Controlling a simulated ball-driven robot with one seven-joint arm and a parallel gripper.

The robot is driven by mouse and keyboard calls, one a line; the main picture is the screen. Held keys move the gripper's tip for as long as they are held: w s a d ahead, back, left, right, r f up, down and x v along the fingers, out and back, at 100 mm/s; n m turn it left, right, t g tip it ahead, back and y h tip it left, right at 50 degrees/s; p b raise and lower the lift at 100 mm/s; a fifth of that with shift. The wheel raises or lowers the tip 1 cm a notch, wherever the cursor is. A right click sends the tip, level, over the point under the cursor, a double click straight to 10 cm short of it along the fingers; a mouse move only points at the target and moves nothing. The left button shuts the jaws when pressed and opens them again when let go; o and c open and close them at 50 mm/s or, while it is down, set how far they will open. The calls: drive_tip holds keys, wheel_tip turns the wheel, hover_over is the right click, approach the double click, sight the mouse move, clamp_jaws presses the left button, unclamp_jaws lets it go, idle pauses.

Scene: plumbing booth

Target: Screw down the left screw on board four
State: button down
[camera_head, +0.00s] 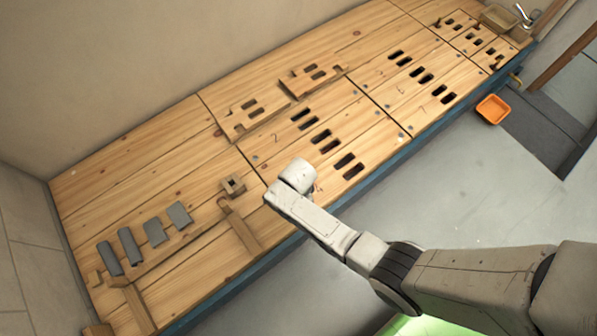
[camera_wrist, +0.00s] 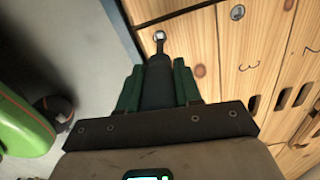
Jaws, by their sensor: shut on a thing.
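In the wrist view my gripper (camera_wrist: 158,78) is shut on a dark tool (camera_wrist: 157,88), gripped between its green fingers. The tool's thin shaft points to a round, silvery screw head (camera_wrist: 159,35) near the board's edge. The tip appears at or just short of the head; contact is unclear. The wooden board (camera_wrist: 187,62) under it shows no readable number here; the neighbouring board (camera_wrist: 232,58) bears a 3. In the head view my arm's end covers the near edge of the bench beside a slotted board (camera_head: 376,137), and the gripper, tool and screw are hidden.
Grey blocks (camera_head: 132,246) lie at the bench's left end, near wooden rails (camera_head: 241,230). A small square wooden block (camera_head: 232,186) stands near my arm. An orange tray (camera_head: 493,109) sits beyond the bench edge. A green object (camera_wrist: 22,128) is at the wrist view's left.

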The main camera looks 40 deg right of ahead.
drive_tip(key=shift+r+p, duration=2)
drive_tip(key=shift+r, duration=0.4)
